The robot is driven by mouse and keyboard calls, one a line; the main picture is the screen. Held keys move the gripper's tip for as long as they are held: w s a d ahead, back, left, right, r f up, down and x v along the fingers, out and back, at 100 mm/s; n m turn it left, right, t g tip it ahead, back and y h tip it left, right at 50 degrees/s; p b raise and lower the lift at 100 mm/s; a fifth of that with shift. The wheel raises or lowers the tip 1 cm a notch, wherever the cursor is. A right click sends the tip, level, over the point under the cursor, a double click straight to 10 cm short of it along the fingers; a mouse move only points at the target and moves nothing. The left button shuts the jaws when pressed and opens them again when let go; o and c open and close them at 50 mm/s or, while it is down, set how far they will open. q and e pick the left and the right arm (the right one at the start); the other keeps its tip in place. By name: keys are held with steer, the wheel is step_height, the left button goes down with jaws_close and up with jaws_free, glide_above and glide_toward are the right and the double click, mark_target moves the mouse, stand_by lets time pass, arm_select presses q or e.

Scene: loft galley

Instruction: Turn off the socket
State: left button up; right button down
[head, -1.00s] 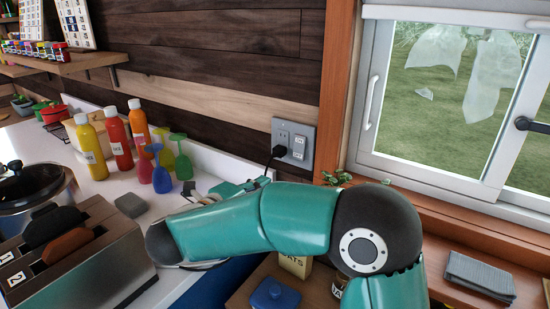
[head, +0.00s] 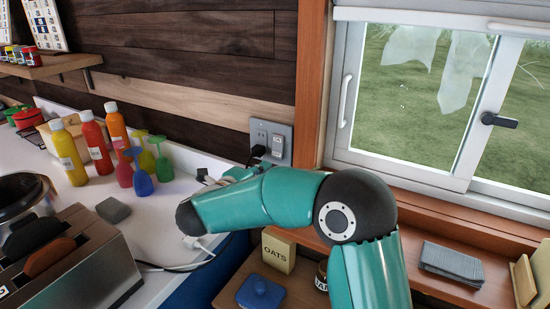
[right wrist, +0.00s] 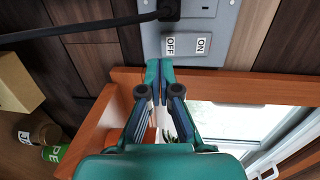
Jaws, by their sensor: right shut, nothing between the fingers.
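The socket plate (head: 283,153) is grey and mounted on the plank wall left of the window, with a black plug (head: 258,151) in its left part. In the right wrist view, the plate (right wrist: 232,12) has a rocker switch with an OFF label (right wrist: 170,44) and an ON label (right wrist: 201,44). My right gripper (right wrist: 160,64) is shut and empty. Its fingertips appear just below the OFF label in that picture; whether they touch the plate I cannot tell. In the head view my right forearm largely hides this gripper. My left gripper is not in view.
A black cord (right wrist: 80,27) runs from the plug. Bottles (head: 95,144) and coloured glasses (head: 141,181) stand on the counter at left, beyond a toaster (head: 85,268). The wooden window frame (right wrist: 240,88) lies close to my gripper. An oats box (head: 279,251) stands below my arm.

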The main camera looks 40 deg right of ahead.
mark_target(279, 158)
steer(key=p+x, duration=0.1)
steer(key=x, duration=0.3)
steer(key=shift+d, duration=0.2)
